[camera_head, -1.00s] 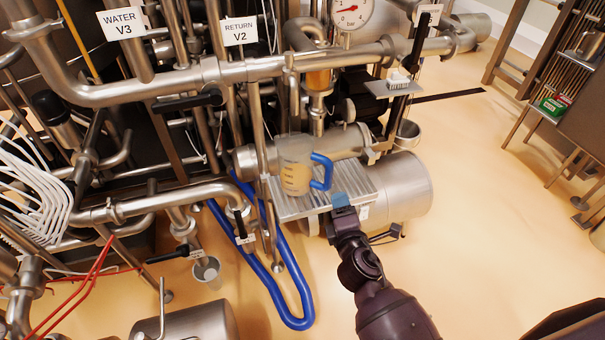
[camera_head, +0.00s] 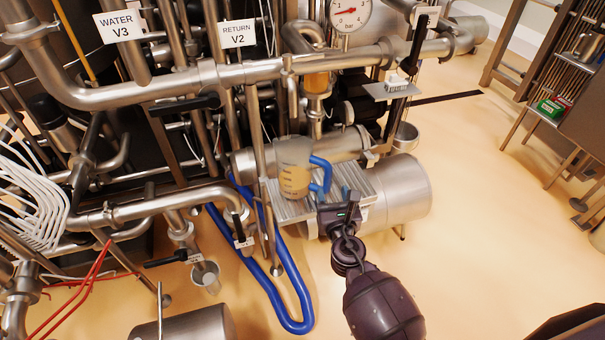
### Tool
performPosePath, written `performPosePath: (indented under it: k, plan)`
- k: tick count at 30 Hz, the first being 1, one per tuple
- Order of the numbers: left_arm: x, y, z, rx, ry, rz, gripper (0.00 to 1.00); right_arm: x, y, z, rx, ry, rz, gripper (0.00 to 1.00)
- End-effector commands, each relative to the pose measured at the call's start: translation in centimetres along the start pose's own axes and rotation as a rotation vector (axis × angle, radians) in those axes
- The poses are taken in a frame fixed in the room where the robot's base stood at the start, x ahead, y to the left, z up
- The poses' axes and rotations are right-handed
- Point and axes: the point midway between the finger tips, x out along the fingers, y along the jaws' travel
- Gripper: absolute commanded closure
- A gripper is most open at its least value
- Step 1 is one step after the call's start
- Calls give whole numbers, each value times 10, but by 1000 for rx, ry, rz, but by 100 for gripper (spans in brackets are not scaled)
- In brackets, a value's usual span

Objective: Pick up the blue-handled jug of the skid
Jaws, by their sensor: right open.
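The jug (camera_head: 293,168) is translucent with a blue handle (camera_head: 321,176) on its right side. It stands upright on the ribbed metal top of the skid (camera_head: 290,209). My right gripper (camera_head: 335,198) comes in from the lower right and is open. Its fingers are just right of and below the blue handle, very close to it. I cannot tell whether they touch it. The fingers cover a small part of the handle's lower end. My left gripper is not in view.
Pipes and a vertical steel post (camera_head: 258,150) stand close left of the jug. A small shelf with a brush (camera_head: 393,88) is above right. A blue hose (camera_head: 290,310) loops on the floor below. The floor (camera_head: 480,210) at right is clear.

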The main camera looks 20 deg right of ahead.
Motion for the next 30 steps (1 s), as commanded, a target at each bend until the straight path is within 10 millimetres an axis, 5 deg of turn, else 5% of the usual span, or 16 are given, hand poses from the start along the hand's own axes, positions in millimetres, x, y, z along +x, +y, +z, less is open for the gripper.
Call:
performPosePath:
  k: [18,28,30]
  plan:
    - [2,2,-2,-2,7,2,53,57,-1,-3,3,1,0,48]
    - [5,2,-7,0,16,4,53,62,-1,-2,3,1,0,48]
    - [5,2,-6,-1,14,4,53,62,-1,-2,3,1,0,57]
